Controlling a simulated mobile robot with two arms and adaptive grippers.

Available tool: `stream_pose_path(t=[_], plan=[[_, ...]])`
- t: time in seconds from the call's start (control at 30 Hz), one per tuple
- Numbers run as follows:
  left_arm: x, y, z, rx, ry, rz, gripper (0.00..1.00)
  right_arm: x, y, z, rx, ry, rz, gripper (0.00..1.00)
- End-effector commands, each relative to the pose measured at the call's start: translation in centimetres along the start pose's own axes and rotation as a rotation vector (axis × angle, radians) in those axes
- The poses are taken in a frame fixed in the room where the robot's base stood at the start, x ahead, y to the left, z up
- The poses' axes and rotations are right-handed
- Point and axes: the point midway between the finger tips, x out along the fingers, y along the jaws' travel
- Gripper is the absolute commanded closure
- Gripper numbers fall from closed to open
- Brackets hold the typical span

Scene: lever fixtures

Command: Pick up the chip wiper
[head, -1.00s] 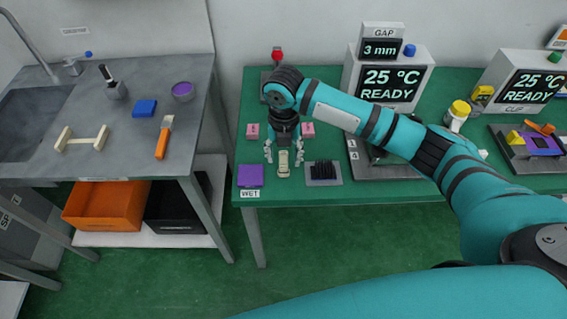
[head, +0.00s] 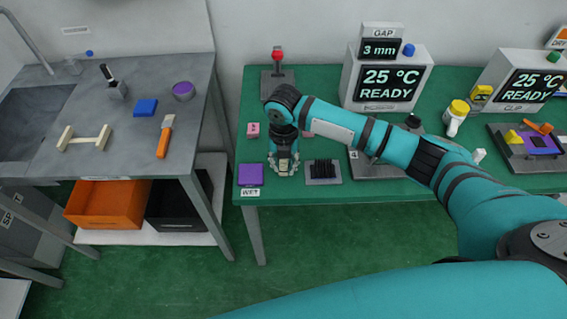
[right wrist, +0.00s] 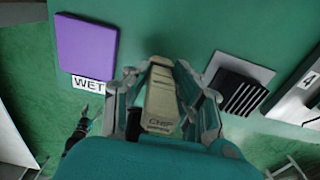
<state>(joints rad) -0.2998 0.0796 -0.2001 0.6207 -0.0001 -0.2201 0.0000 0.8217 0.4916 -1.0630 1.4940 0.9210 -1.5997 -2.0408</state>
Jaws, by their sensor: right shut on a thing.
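The chip wiper is a cream block marked "CHIP" in the right wrist view (right wrist: 160,94). It lies between the fingers of my right gripper (head: 284,167), which is shut on it at the front edge of the green table. The fingers press on its left and right sides. In the head view the gripper hides most of the wiper. Whether it still touches the table cannot be told. My left gripper is not seen in the head view.
A purple pad (head: 251,174) with a "WET" label lies left of the gripper. A black ribbed block (head: 323,171) stands close on the right. A pink block (head: 253,130) and a red-knobbed lever (head: 278,56) are behind. A grey bench (head: 110,155) stands left, across a gap.

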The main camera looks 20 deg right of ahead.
Motion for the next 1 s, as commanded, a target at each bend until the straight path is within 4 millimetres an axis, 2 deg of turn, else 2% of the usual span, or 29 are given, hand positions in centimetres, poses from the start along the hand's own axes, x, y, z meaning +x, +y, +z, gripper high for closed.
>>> stream_pose_path(t=[0.33, 0.57, 1.0], plan=[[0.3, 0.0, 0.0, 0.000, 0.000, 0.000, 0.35, -0.8, 0.0, 0.1, 0.001, -0.001, 0.001, 0.99], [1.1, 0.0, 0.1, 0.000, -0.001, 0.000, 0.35, -3.6, 0.0, 0.0, 0.000, -0.003, 0.002, 0.99], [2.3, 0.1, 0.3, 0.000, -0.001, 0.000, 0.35, -4.4, -5.1, -9.8, -0.002, 0.001, -0.002, 0.99]])
